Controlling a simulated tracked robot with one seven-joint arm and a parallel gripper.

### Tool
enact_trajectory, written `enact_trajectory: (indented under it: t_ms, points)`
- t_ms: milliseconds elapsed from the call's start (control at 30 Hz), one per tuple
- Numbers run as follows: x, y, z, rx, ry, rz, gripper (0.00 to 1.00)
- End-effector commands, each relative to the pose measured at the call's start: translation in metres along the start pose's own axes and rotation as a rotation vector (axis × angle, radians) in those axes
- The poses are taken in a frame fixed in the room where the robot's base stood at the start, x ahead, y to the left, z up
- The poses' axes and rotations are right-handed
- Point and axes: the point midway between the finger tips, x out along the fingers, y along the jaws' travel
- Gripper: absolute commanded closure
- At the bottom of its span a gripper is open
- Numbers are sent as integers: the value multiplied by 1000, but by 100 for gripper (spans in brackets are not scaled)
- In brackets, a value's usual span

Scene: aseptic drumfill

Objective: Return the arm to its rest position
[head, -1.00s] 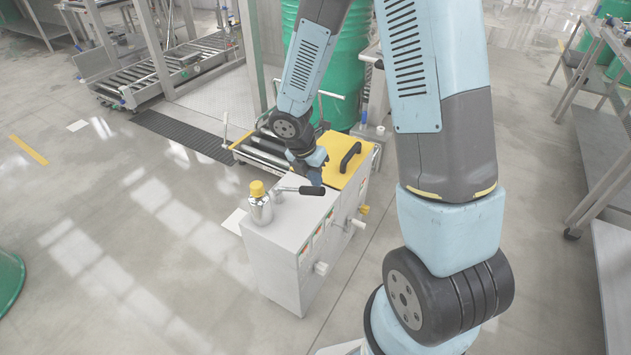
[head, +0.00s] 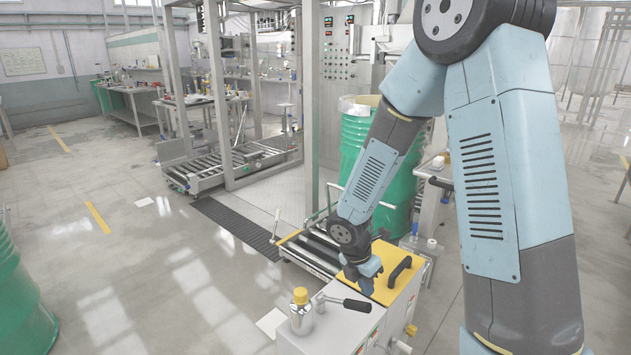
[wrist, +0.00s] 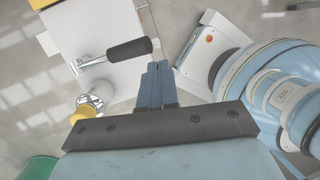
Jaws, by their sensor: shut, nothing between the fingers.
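My gripper (head: 370,284) is over the white cabinet, beside its yellow top panel (head: 388,276) in the head view. In the wrist view, my gripper (wrist: 158,68) has its two blue fingers together, with nothing between them. A lever with a black handle (wrist: 129,50) lies near the fingertips in the wrist view, apart from them in the picture. The same lever (head: 346,303) sits on the cabinet top in the head view. A silver bottle with a yellow cap (head: 301,312) stands upright beside the lever. The lower cabinet is cut off by the head view's bottom edge.
A roller conveyor (head: 312,252) adjoins the cabinet, and a green drum (head: 355,150) stands behind it. A black handle (head: 400,270) rises from the yellow panel close to my gripper. Another green drum (head: 20,310) is at far left. Open floor (head: 150,270) lies between.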

Motion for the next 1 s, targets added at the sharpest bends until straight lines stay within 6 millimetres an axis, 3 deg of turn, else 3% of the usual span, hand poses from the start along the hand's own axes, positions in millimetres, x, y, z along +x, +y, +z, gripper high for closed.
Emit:
enact_trajectory:
  t_ms: [200,500,1000]
  points:
    - [-53,-26,29,339,-31,48,100]
    - [-121,-71,52,823,-22,127,100]
    - [-214,-154,53,1592,141,276,100]
